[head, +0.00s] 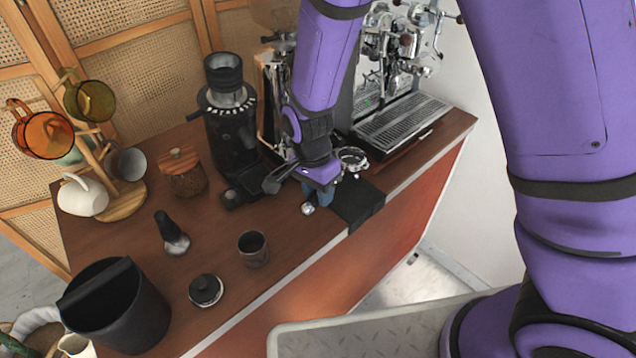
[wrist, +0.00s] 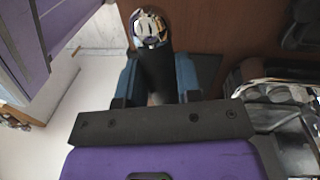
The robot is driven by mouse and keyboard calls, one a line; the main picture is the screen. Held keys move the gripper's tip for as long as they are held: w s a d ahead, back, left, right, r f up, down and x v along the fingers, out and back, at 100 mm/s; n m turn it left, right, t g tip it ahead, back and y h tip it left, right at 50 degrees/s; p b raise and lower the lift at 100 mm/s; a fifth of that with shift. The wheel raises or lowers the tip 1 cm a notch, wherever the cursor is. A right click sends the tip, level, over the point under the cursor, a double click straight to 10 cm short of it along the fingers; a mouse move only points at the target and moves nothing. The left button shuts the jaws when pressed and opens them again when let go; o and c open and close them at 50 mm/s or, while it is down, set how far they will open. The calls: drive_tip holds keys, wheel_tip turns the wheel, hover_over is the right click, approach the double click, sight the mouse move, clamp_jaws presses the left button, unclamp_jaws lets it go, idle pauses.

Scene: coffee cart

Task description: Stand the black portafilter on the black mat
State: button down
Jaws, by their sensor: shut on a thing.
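The black portafilter shows in the head view as a metal basket ring (head: 352,158) beside my gripper and a chrome handle end (head: 308,209) below it. My gripper (head: 317,194) points down and is shut on its handle. In the wrist view the black handle (wrist: 155,75) lies between the blue fingers of my gripper (wrist: 157,82), with the rounded chrome end beyond them. The basket is hidden there. The black mat (head: 362,207) lies at the counter's front edge, just beside and under the portafilter. I cannot tell whether the portafilter touches it.
The espresso machine (head: 400,118) stands behind the mat, and a black grinder (head: 230,140) is to the left. The counter's front edge is close to the mat.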

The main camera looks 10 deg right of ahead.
drive_tip(key=shift+f, duration=2.15)
drive_tip(key=shift+f, duration=0.15)
drive_tip(key=c, duration=0.7)
unclamp_jaws()
drive_tip(key=r, duration=0.7)
drive_tip(key=w+a+r, duration=0.1)
drive_tip(key=r, duration=0.2)
drive_tip(key=shift+r, duration=0.35)
drive_tip(key=shift+r, duration=0.1)
